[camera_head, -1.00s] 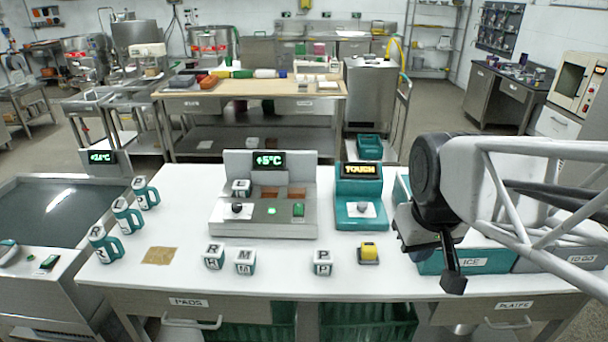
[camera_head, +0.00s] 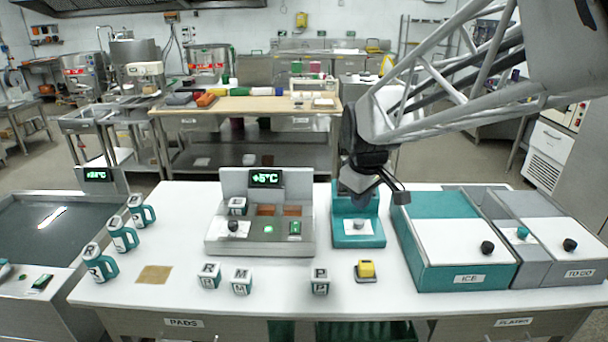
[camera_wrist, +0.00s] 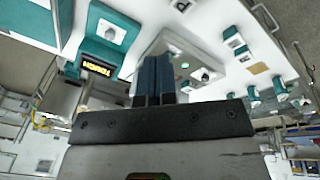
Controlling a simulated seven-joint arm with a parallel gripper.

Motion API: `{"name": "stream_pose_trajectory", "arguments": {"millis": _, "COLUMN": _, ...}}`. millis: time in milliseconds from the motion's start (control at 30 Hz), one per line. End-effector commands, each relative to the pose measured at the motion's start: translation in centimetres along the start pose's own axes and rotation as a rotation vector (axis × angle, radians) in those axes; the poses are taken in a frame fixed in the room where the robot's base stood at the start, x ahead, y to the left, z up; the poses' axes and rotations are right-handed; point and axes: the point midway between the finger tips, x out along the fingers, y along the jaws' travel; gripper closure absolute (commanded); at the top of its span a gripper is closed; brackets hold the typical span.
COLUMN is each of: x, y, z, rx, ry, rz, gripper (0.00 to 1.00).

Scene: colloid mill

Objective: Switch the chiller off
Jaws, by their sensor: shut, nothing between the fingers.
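The chiller (camera_head: 222,246) is a grey unit on the white table with a lit "+5°C" display (camera_head: 265,178). Its sloped front has a black knob (camera_head: 233,226) at left, a small green light (camera_head: 268,229) and a green switch (camera_head: 295,228) at right. My gripper (camera_head: 358,193) is right of the chiller, in front of the teal TOUCH unit (camera_head: 357,241), and hides its display. In the wrist view, my shut, empty dark fingers (camera_wrist: 153,82) overlap the chiller (camera_wrist: 215,57), partly hiding its front.
White-topped ICE (camera_head: 462,240) and TO GO (camera_head: 548,232) bins stand at right. Several lettered cubes (camera_head: 241,281) and a yellow-topped block (camera_head: 366,270) lie in front. Teal mugs (camera_head: 123,234) and a tan pad (camera_head: 154,274) are at left.

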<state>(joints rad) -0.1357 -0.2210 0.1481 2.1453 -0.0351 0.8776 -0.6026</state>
Motion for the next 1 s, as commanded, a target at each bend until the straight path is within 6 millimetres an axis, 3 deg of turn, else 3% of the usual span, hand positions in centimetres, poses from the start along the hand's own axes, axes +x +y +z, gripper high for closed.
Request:
{"name": "stream_pose_trajectory", "arguments": {"millis": 567, "x": 5.3, "y": 2.9, "z": -11.3, "rx": -0.339, "ry": -0.009, "rz": -0.015, "gripper": 1.00}}
{"name": "stream_pose_trajectory", "arguments": {"millis": 1000, "x": 10.7, "y": 3.8, "z": -19.6, "rx": -0.596, "ry": -0.014, "rz": -0.027, "gripper": 1.00}}
